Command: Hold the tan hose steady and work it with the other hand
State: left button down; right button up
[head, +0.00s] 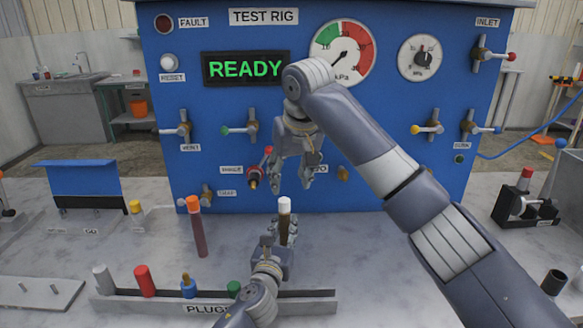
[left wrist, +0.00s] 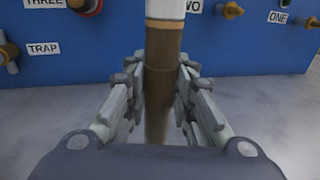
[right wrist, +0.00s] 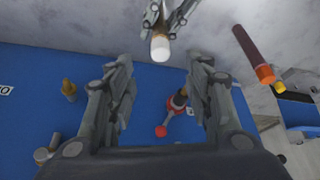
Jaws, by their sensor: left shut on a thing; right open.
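The tan hose (head: 284,233) stands upright in front of the blue panel, brown with a white top end (head: 284,205). My left gripper (head: 286,228) is shut around it below the white end. In the left wrist view the hose (left wrist: 163,70) rises between the two fingers, with a lighter tan band under the white part. My right gripper (head: 291,184) is open and empty, pointing down above the hose. In the right wrist view the white end (right wrist: 160,48) shows beyond the open fingers, touching neither. The hose's lower end is hidden in the head view.
A dark red hose (head: 199,236) with an orange end stands to the left. The blue test rig (head: 380,110) behind carries gauges, valves and ports. A grey rack (head: 320,305) with several coloured plugs is in front. The table at right has a black fixture (head: 525,208).

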aim_at(285, 201)
jog(key=x, duration=0.9)
jog(key=shift+c, duration=0.2)
grip_shut()
